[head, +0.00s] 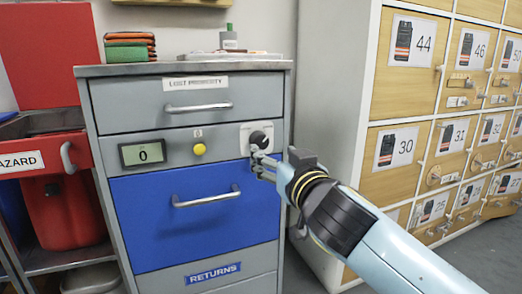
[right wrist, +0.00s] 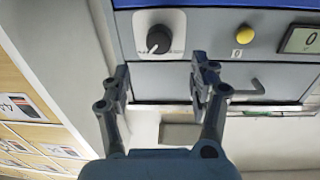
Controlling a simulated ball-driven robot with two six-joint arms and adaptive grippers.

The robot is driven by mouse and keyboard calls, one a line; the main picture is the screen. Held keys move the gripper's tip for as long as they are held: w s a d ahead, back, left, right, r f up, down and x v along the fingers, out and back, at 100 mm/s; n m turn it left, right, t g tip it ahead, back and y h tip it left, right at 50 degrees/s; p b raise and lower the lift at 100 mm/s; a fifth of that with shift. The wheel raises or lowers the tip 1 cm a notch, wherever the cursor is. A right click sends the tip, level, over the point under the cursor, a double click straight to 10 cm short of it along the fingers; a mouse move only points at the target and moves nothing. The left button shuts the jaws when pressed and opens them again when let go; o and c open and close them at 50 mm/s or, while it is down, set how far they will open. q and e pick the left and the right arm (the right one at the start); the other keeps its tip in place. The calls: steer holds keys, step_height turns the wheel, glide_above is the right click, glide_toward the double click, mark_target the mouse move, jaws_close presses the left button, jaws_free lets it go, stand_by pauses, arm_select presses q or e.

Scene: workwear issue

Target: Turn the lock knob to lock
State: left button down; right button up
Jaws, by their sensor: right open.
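The lock knob (head: 258,138) is a round black knob on a white plate at the right end of the cabinet's grey control panel. It also shows near the top of the right wrist view (right wrist: 158,40). My right gripper (head: 264,163) is just below the knob in the head view, its fingers pointing toward the panel. In the right wrist view my right gripper (right wrist: 161,72) is open and empty, its two fingers apart, with the knob lying beyond the gap between the tips. The fingers appear clear of the knob. My left gripper is out of view.
The panel carries a yellow button (head: 199,149) and a display reading 0 (head: 143,152). A blue returns drawer (head: 160,228) is below, and a grey lost property drawer (head: 160,103) above. Numbered wooden lockers (head: 408,85) stand right. A red hazard bin (head: 65,205) stands left.

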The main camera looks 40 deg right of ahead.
mark_target(261, 143)
steer(key=x, duration=0.7)
steer(key=shift+w+d+f+b, duration=0.1)
steer(key=shift+w+d+b, duration=0.05)
steer(key=shift+w+b, duration=0.25)
steer(key=shift+w+d, duration=0.15)
steer(key=shift+w, duration=0.4)
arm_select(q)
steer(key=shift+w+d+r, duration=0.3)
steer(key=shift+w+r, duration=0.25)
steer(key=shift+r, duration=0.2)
arm_select(e)
steer(key=c, duration=1.1)
